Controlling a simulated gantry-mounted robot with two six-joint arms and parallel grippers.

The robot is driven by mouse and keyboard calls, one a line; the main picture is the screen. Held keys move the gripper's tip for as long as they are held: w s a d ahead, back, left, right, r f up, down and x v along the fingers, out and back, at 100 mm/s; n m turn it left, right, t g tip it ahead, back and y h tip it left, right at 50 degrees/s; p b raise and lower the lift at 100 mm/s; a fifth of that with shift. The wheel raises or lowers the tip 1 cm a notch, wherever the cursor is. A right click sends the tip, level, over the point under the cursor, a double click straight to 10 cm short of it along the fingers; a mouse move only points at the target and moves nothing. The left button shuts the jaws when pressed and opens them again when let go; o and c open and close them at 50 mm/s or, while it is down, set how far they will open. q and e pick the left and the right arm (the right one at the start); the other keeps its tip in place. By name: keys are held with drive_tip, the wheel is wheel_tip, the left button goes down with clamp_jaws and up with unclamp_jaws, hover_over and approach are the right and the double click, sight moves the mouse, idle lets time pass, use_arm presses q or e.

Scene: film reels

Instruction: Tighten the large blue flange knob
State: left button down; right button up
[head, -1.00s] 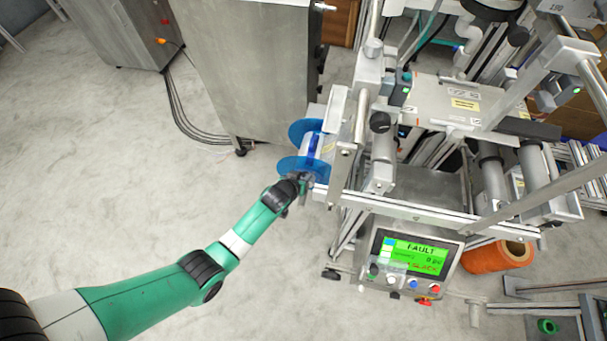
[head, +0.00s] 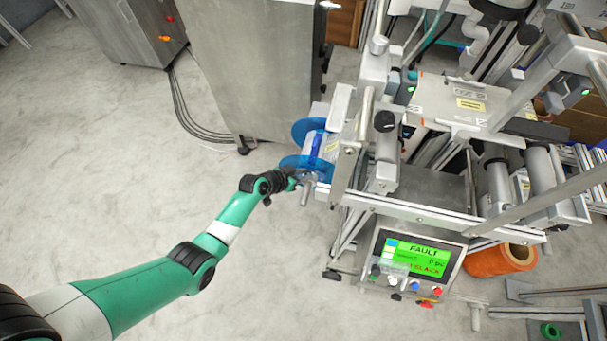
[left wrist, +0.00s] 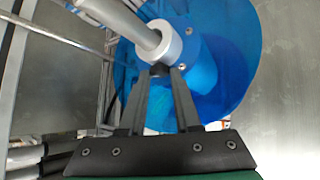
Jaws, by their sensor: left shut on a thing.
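The large blue flange (head: 303,162) sits on a roll shaft at the left side of the machine, with a second blue disc (head: 307,129) behind it. In the left wrist view the flange (left wrist: 228,75) is a translucent blue disc behind a silver collar (left wrist: 175,45) on a metal shaft. A small dark knob (left wrist: 160,70) shows at the collar's lower edge. My left gripper (head: 294,177) is at this collar. In the wrist view its two black fingers (left wrist: 161,75) converge and are shut on the knob, hiding most of it.
The machine's metal frame (head: 400,208) stands close to the right of my left gripper. A control panel (head: 416,258) below shows a green FAULT screen. A steel cabinet (head: 250,60) stands behind. An orange roll (head: 497,260) lies right. The floor at left is clear.

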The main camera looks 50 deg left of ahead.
use_arm(q)
drive_tip(key=shift+f, duration=0.1)
drive_tip(key=c, duration=0.6)
unclamp_jaws()
drive_tip(key=shift+s+d, duration=0.1)
